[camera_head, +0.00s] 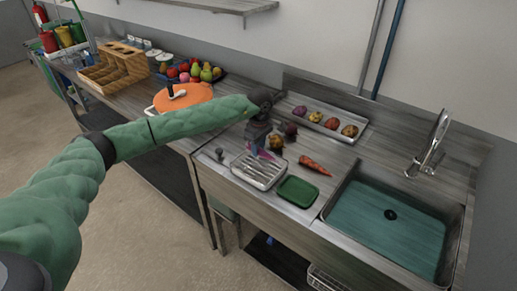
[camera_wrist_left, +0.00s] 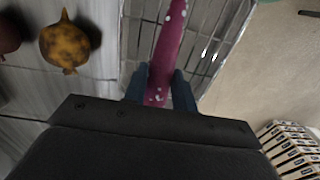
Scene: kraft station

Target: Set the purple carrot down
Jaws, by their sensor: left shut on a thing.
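The purple carrot (camera_wrist_left: 168,45) is between the fingers of my left gripper (camera_wrist_left: 161,90), which is shut on it. In the left wrist view it points away from the gripper, over a wire rack. In the head view my left gripper (camera_head: 257,150) is above the metal rack (camera_head: 262,174) on the counter, and only a little of the carrot shows under it. I cannot tell whether the carrot touches the rack. My right gripper is not in view.
An orange carrot (camera_head: 314,165) and a green tray (camera_head: 297,191) lie right of the rack. A brownish round vegetable (camera_head: 276,142) is close behind; it also shows in the wrist view (camera_wrist_left: 66,42). A tray of vegetables (camera_head: 347,130) is at the back. The sink (camera_head: 385,220) is at right.

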